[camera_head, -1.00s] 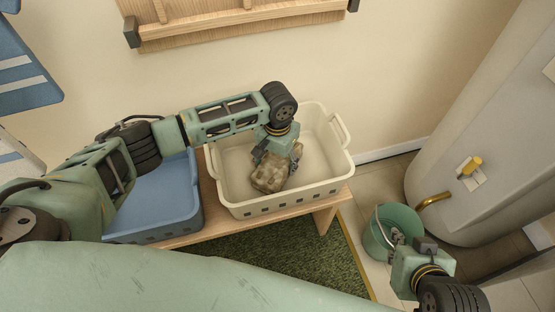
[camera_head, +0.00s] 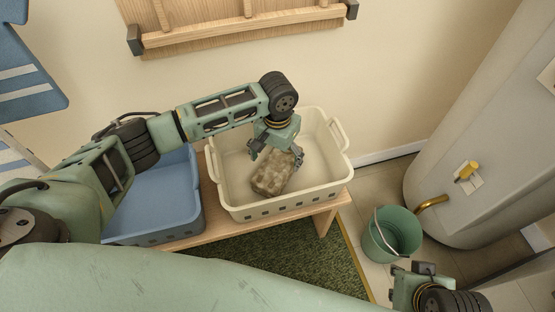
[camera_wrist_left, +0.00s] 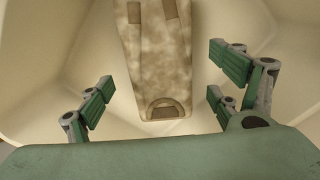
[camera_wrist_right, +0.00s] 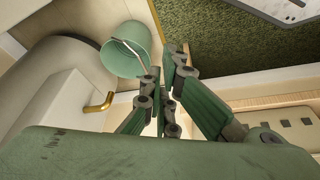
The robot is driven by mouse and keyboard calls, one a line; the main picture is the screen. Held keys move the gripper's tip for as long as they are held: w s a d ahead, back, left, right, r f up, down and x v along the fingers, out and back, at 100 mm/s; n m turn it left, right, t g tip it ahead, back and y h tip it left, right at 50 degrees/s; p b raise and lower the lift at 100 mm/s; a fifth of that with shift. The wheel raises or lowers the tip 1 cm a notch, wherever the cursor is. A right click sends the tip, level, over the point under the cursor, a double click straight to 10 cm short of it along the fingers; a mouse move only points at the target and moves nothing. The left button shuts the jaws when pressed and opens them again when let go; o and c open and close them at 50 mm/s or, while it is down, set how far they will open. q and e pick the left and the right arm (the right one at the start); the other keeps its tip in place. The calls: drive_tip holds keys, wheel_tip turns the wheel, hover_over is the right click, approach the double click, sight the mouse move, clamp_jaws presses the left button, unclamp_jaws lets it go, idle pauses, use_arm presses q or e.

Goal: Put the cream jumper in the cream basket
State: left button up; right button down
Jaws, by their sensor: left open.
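In the left wrist view the jumper (camera_wrist_left: 160,60) shows between and beyond the two open fingers (camera_wrist_left: 162,80), apart from both. My right gripper (camera_wrist_right: 160,78) is away from the basket, at the lower right of the head view (camera_head: 412,270). Its fingertips are close together with nothing visible between them.
A blue basket (camera_head: 185,224) stands left of the cream one on a wooden bench (camera_head: 326,220). A green bucket (camera_head: 392,236) is on the floor near my right gripper, beside a large tank (camera_head: 465,130) with a brass pipe. A green rug (camera_head: 290,262) lies in front.

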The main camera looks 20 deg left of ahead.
sight(278, 164)
use_arm(q)
wheel_tip(278, 164, up, 6)
drive_tip(key=shift+r+p, duration=0.15)
drive_tip(key=shift+p, duration=0.8)
drive_tip(key=shift+r, duration=0.8)
use_arm(e)
drive_tip(key=shift+f+g, duration=0.3)
drive_tip(key=shift+f, duration=0.25)
